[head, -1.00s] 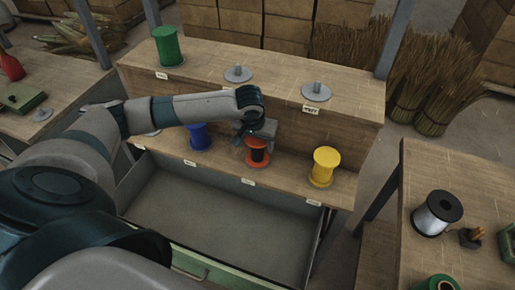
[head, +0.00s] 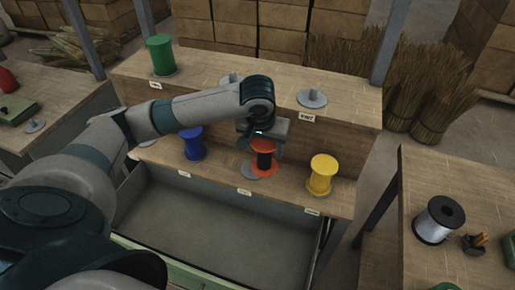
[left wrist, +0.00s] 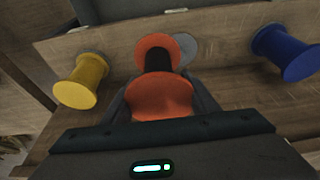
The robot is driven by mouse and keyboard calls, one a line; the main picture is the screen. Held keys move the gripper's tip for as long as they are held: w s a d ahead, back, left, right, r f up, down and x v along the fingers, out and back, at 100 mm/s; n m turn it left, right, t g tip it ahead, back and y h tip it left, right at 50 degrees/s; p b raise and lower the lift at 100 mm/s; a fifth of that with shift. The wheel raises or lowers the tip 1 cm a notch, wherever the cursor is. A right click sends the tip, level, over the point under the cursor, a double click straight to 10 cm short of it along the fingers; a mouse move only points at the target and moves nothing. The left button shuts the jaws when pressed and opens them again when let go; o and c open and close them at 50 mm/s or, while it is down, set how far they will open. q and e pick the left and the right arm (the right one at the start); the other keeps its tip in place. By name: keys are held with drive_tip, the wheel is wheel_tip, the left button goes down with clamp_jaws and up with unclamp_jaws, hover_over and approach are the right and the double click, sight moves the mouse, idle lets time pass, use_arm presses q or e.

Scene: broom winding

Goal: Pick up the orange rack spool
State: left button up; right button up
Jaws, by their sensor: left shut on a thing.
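The orange rack spool (head: 264,159) has orange end discs and a dark middle. In the head view it is over the rack's lower shelf, between the blue and yellow spools. My left gripper (head: 264,145) reaches it from above and is shut on it. A grey round holder (head: 250,171) shows partly uncovered at the spool's lower left. In the left wrist view the spool (left wrist: 160,96) is between the two fingers, and part of the grey holder (left wrist: 187,47) shows beside its far disc. The fingertips are partly hidden by the spool. My right gripper is not in view.
The blue spool (head: 193,143) and yellow spool (head: 321,174) stand on either side on the lower shelf (head: 226,178). A green spool (head: 161,55) and an empty grey holder (head: 312,98) are on the upper shelf. A right-hand table holds a silver spool (head: 438,219).

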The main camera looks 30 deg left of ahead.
sight(274, 148)
use_arm(q)
drive_tip(key=d, duration=0.1)
drive_tip(key=s+d+r, duration=0.1)
drive_tip(key=d+r, duration=0.1)
drive_tip(key=shift+s+d+r, duration=0.2)
drive_tip(key=shift+s+d, duration=0.15)
drive_tip(key=shift+s+d+r, duration=0.35)
drive_tip(key=shift+d+r, duration=0.05)
drive_tip(key=shift+d, duration=0.1)
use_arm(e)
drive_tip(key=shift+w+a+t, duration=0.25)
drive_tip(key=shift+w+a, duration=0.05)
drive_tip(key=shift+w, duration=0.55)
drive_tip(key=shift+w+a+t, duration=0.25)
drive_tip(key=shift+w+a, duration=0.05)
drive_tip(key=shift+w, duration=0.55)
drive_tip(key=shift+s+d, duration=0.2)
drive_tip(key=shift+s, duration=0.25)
